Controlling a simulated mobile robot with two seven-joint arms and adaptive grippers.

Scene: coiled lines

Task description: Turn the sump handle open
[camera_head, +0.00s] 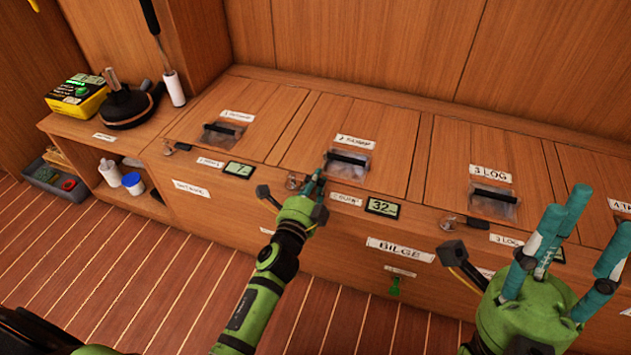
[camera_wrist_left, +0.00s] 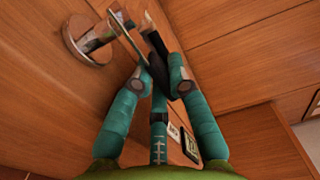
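The sump handle is a small lever on a round metal mount (camera_head: 293,182) at the front of the lid labelled 2 SUMP (camera_head: 355,142). In the left wrist view the mount (camera_wrist_left: 88,42) is at upper left, and the dark grip (camera_wrist_left: 155,42) lies between my teal fingers. My left gripper (camera_head: 319,184) is at this handle; its fingers (camera_wrist_left: 150,65) close in around the grip, which they mostly hide in the head view. My right gripper (camera_head: 580,235) is at the lower right, fingers spread and empty, away from the handle.
Neighbouring handles stand at the left lid (camera_head: 178,146) and the 3 LOG lid (camera_head: 476,222).

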